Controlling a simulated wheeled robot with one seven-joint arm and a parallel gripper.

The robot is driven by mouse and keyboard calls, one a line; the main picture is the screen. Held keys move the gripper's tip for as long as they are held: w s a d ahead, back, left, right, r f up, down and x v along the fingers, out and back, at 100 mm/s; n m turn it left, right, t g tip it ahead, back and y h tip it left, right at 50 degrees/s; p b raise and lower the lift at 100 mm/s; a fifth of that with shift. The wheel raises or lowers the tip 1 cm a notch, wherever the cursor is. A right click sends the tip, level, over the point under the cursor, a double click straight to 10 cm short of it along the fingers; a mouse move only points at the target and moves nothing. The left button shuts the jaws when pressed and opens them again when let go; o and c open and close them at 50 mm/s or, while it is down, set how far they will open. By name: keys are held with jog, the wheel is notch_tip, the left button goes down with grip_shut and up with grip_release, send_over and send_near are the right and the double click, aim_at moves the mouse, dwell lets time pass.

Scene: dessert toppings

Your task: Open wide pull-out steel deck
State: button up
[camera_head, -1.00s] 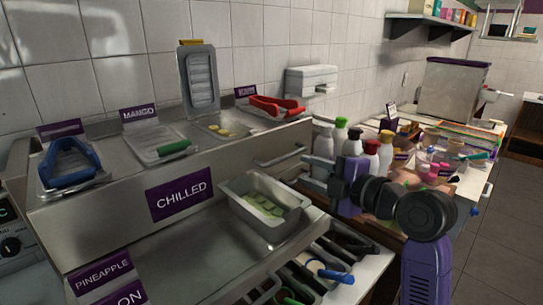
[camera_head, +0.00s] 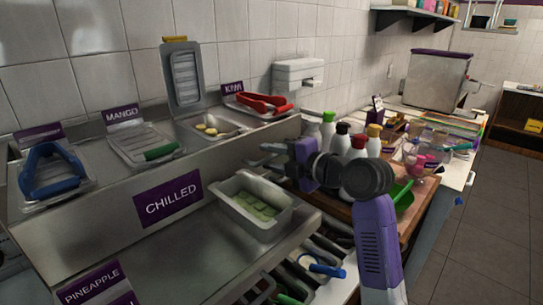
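A wide steel deck (camera_head: 190,262) spreads out below the upright steel face with the CHILLED label (camera_head: 167,198). A steel pan of green slices (camera_head: 253,207) sits at its right side. My gripper (camera_head: 267,157) is at the right end of the raised steel counter, beyond the pan, and points left. It is close to where a bar handle shows in the earlier view; the handle is now largely hidden by it. The fingers are small and dark, so I cannot tell their opening or whether they touch the handle.
Sauce bottles (camera_head: 341,142) stand close behind my arm on a wooden board (camera_head: 421,203). A compartment tray of utensils (camera_head: 322,269) lies below the deck's right edge. The floor (camera_head: 490,220) at right is clear.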

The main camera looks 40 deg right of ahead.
grip_shut()
jog(key=shift+s, duration=0.1)
dwell(1.3)
